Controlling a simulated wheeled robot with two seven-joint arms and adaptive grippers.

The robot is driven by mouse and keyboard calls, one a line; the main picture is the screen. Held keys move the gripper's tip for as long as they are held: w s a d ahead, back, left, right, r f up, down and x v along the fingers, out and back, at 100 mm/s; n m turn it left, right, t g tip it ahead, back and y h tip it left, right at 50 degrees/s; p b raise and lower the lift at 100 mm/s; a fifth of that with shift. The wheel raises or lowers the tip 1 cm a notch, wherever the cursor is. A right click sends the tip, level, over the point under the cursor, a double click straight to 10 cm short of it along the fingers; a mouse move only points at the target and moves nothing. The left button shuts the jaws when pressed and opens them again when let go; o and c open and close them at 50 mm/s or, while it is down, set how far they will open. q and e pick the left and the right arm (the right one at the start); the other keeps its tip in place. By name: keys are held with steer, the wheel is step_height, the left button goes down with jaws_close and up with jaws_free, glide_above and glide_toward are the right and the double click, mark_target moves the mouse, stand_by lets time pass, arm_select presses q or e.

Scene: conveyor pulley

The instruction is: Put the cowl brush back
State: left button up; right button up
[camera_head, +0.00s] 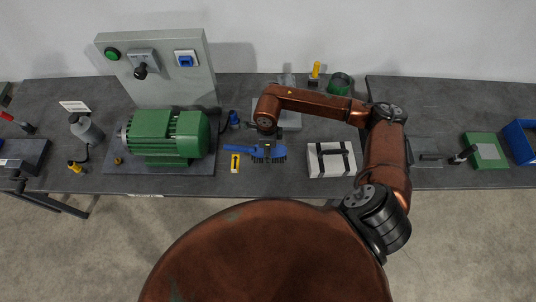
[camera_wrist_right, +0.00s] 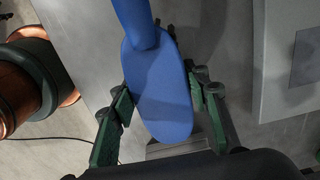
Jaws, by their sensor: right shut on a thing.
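The cowl brush (camera_head: 268,151), blue with dark bristles, shows in the head view at the front middle of the bench, its blue handle pointing left. My right gripper (camera_head: 267,141) is over it and shut on it. In the right wrist view the blue rounded body of the brush (camera_wrist_right: 162,95) lies between the two green-black fingers of my right gripper (camera_wrist_right: 165,95). I cannot tell whether the brush touches the bench. My left gripper is not in view.
A green motor (camera_head: 165,135) stands left of the brush, before a grey control panel (camera_head: 155,65). A white box with black straps (camera_head: 318,165) stands to the right. A yellow tag (camera_head: 235,162) lies near the front edge. A green cup (camera_head: 339,83) stands behind.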

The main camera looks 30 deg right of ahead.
steer(key=shift+w+d+f, duration=0.1)
steer(key=shift+f, duration=0.85)
steer(key=shift+w+d+f, duration=0.1)
steer(key=shift+f, duration=0.8)
steer(key=shift+f, duration=0.25)
steer(key=o, duration=1.2)
steer(key=shift+r, duration=0.1)
step_height(320, 180, up, 12)
steer(key=shift+r, duration=0.15)
